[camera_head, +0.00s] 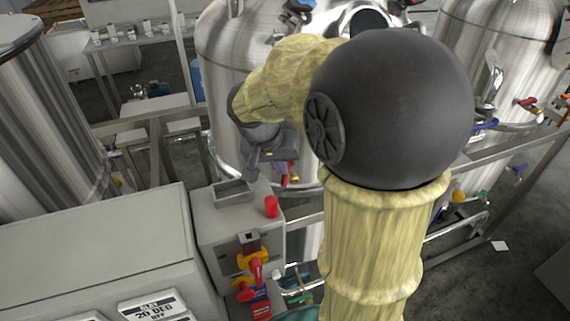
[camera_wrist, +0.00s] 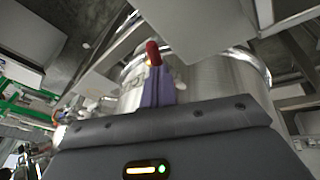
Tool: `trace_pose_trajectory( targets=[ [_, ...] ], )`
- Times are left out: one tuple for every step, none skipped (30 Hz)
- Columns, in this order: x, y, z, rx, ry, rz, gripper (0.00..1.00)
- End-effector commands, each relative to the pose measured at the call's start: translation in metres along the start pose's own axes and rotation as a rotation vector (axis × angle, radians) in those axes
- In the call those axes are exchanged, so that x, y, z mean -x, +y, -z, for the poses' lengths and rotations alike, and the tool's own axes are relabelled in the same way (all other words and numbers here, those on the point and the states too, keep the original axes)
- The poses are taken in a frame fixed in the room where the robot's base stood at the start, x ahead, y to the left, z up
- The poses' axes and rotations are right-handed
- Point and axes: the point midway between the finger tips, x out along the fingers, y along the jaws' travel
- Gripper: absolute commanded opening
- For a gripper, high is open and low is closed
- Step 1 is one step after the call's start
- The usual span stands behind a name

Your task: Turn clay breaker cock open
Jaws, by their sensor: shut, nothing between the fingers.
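My gripper (camera_head: 279,170) is in front of the middle steel tank, left of my arm's large dark joint. In the wrist view its purple fingers (camera_wrist: 158,88) are together and hold nothing. A red handle (camera_wrist: 152,53) with a yellow part shows just past the fingertips, against the steel tank; I cannot tell whether they touch. In the head view a small red piece (camera_head: 284,181) shows beside the fingers. No label names the clay breaker cock, so I cannot tell whether this handle is it. The valve's body is hidden.
A grey box (camera_head: 219,222) with a red button (camera_head: 271,206) and red-and-yellow switches (camera_head: 251,262) stands below the gripper. A grey cabinet (camera_head: 95,250) fills the lower left. Steel tanks (camera_head: 45,125) and rails surround the arm. Open floor shows at right.

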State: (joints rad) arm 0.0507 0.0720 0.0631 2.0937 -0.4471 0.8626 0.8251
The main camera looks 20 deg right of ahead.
Motion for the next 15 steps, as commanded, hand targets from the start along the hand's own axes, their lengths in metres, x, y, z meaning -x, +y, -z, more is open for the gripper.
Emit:
trace_pose_trajectory(
  targets=[
    [-0.002, -0.001, -0.003, 0.012, 0.003, 0.004, 0.0],
    [-0.003, 0.001, -0.003, 0.014, 0.003, 0.004, 0.0],
    [-0.004, 0.004, -0.003, 0.012, 0.003, 0.004, 0.0],
    [-0.004, 0.005, -0.003, 0.012, 0.003, 0.004, 0.0],
    [-0.003, 0.007, -0.003, 0.012, 0.003, 0.004, 0.0],
    [-0.003, 0.008, -0.003, 0.012, 0.002, 0.004, 0.0],
    [-0.003, 0.009, -0.003, 0.012, 0.001, 0.004, 0.0],
    [-0.003, 0.01, -0.003, 0.012, 0.001, 0.003, 0.0],
    [-0.003, 0.01, -0.003, 0.011, 0.0, 0.003, 0.0],
    [-0.003, 0.011, -0.003, 0.011, -0.001, 0.003, 0.0],
    [-0.003, 0.011, -0.003, 0.011, -0.001, 0.002, 0.0],
    [-0.003, 0.011, -0.003, 0.011, -0.002, 0.002, 0.0],
    [-0.003, 0.011, -0.003, 0.011, -0.002, 0.002, 0.0],
    [-0.003, 0.011, -0.003, 0.011, -0.002, 0.002, 0.0],
    [-0.003, 0.011, -0.003, 0.011, -0.002, 0.001, 0.0]
  ],
)
